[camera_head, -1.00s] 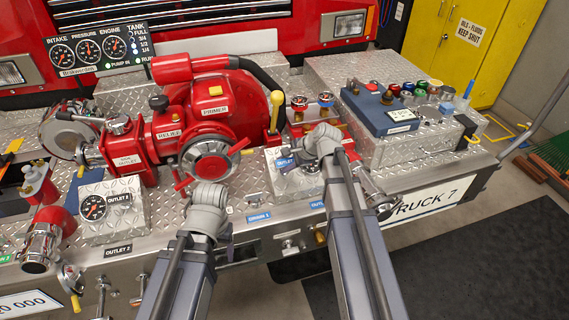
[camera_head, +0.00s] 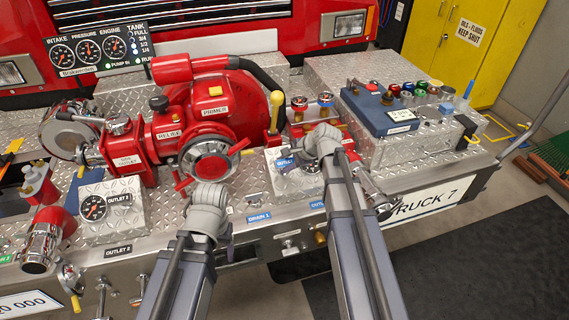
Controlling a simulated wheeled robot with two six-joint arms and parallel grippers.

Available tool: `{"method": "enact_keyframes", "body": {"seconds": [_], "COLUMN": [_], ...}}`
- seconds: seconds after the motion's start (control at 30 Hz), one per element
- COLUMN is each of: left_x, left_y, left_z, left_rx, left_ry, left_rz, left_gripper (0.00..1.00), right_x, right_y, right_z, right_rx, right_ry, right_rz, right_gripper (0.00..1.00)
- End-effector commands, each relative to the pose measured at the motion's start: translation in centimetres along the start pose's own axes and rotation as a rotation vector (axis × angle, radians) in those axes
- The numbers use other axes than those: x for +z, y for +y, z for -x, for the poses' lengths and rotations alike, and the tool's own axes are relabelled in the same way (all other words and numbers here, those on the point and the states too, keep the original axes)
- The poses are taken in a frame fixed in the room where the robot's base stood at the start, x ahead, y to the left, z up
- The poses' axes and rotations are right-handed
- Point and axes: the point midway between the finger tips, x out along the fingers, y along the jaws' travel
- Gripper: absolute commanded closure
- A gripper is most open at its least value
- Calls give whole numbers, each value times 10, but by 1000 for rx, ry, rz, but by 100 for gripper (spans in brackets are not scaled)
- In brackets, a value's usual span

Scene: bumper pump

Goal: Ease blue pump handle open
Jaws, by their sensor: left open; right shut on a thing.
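My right gripper (camera_head: 322,140) is at the pump panel, beside the blue OUTLET 1 label (camera_head: 285,163) and the partly covered gauge box. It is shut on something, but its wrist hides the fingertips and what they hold. No blue handle shows clearly; it may be behind my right wrist. My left gripper (camera_head: 222,212) is open, low in front of the panel edge, left of the blue DRAIN 1 label (camera_head: 258,217). Its fingers are mostly hidden behind its wrist.
The red pump with a chrome handwheel (camera_head: 208,160) stands behind my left gripper. A yellow-topped lever (camera_head: 276,112) rises behind my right gripper. A chrome outlet (camera_head: 375,195) is close to my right forearm. A blue control box (camera_head: 380,108) stands at right.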

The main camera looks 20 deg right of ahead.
Motion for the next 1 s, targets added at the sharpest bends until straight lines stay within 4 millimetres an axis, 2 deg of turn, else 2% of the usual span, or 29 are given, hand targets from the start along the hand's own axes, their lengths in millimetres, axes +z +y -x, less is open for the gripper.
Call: {"method": "enact_keyframes", "body": {"seconds": [0.33,0.67,0.7,0.93,1.0], "left_x": [2,2,2,2,2], "left_y": [-4,-4,-4,-4,-4], "left_z": [40,40,40,40,40], "left_rx": [0,0,0,0,0], "left_ry": [0,0,0,0,0], "left_rz": [0,0,0,0,0], "left_gripper": [30,30,30,30,30], "right_x": [18,18,18,18,18], "right_y": [-2,-1,-1,0,0], "right_z": [43,44,44,44,44], "right_rx": [0,-3,-3,-2,-1], "right_ry": [0,-2,-2,-1,-1], "right_rz": [-1,-1,-1,-1,-1], "right_gripper": [100,100,58,32,30]}}
